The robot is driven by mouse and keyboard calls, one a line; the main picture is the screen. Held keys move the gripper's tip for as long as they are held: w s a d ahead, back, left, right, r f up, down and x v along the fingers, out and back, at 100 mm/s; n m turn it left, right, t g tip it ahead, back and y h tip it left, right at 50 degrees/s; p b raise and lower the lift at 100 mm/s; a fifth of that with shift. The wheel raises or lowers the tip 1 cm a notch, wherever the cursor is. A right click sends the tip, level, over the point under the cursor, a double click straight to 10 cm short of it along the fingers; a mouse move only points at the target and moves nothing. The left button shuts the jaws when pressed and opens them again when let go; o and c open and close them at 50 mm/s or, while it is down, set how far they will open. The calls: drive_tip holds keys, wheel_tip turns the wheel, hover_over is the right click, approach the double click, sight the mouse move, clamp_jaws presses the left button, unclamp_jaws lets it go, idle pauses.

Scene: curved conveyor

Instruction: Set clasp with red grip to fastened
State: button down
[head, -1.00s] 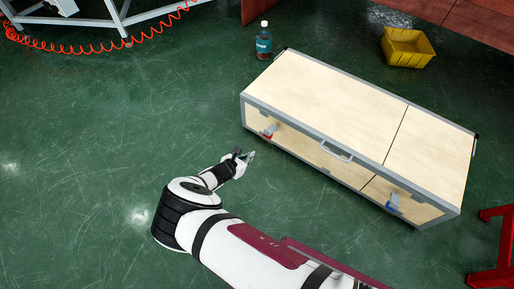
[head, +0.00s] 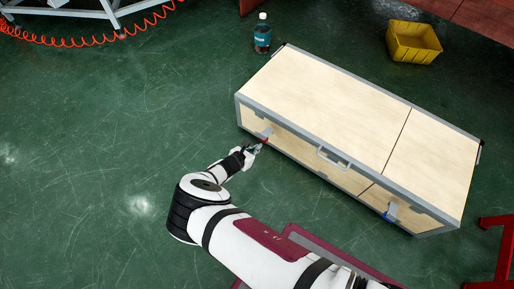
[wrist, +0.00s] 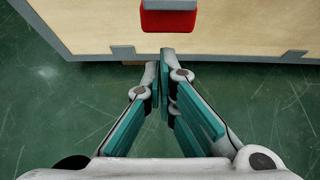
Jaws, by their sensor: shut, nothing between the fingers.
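A wooden case (head: 330,100) with grey metal edges lies on the floor, with two clasps on its front side. The clasp with the red grip (head: 264,138) is toward the left end; its red grip (wrist: 169,20) shows large at the top of the wrist view. The lever above the red grip is mostly cut off there. My gripper (head: 258,147) is right by the red grip. In the wrist view my gripper (wrist: 163,62) is shut and empty, its tips just below the grip in the picture. I cannot tell whether they touch it.
A clasp with a blue grip (head: 390,212) is toward the case's right end, and a carry handle (head: 333,159) lies between. A bottle (head: 262,34) and a yellow bin (head: 412,42) stand behind. A red stand (head: 495,250) is at right. Floor at left is clear.

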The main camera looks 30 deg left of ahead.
drive_tip(key=shift+w+r+p, duration=0.15)
drive_tip(key=shift+r+p, duration=0.2)
drive_tip(key=shift+r, duration=0.25)
drive_tip(key=shift+r+g+p, duration=0.25)
drive_tip(key=shift+g+p, duration=0.15)
drive_tip(key=shift+g, duration=0.3)
